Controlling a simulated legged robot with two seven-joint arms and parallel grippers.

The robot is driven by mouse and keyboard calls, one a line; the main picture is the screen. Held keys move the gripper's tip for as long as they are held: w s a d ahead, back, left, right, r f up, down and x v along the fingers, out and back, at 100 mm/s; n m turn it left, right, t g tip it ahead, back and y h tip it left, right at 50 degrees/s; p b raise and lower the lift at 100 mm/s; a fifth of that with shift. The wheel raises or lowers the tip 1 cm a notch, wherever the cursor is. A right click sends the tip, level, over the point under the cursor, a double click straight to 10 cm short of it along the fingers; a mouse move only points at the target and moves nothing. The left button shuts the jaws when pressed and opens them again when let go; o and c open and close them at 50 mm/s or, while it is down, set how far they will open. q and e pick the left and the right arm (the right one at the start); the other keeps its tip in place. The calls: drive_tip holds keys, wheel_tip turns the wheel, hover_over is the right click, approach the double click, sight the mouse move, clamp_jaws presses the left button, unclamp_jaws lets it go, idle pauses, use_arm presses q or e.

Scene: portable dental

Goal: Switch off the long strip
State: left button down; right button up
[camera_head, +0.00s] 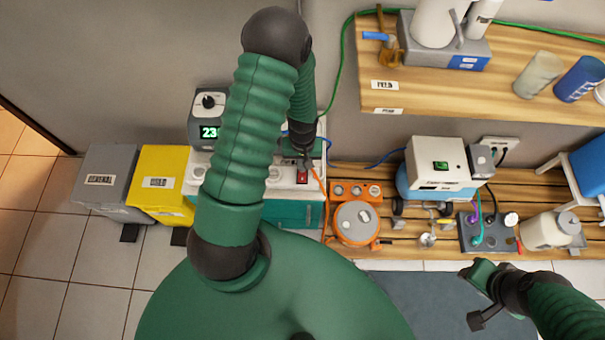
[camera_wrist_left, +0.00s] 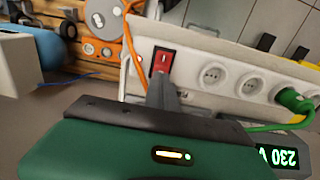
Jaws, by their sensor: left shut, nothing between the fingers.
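The long strip (camera_head: 277,180) is a white power strip with round sockets, lying on a teal-fronted unit and partly hidden behind my left arm. Its red rocker switch (camera_head: 302,177) is at the right end. In the left wrist view the strip (camera_wrist_left: 196,82) runs across the picture, with the red switch (camera_wrist_left: 164,60) near its left end. My left gripper (camera_head: 304,162) is shut and empty, its fingertips (camera_wrist_left: 160,84) at the lower edge of the switch; I cannot tell if they touch. My right gripper (camera_head: 478,295) is open and empty at the lower right, away from the strip.
A green plug (camera_wrist_left: 290,98) sits in a strip socket. An orange cord (camera_wrist_left: 132,50) passes beside the switch. A voltage display unit (camera_head: 208,103) stands behind the strip. An orange device (camera_head: 355,222) and a white-blue machine (camera_head: 436,165) stand to the right. A wooden shelf (camera_head: 440,95) overhangs.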

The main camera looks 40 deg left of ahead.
use_arm(q)
drive_tip(key=shift+f+b, duration=0.55)
drive_tip(key=shift+f, duration=0.3)
idle(0.3)
wheel_tip(320, 180, up, 7)
drive_tip(key=p, duration=0.7)
drive_tip(key=shift+r, duration=0.15)
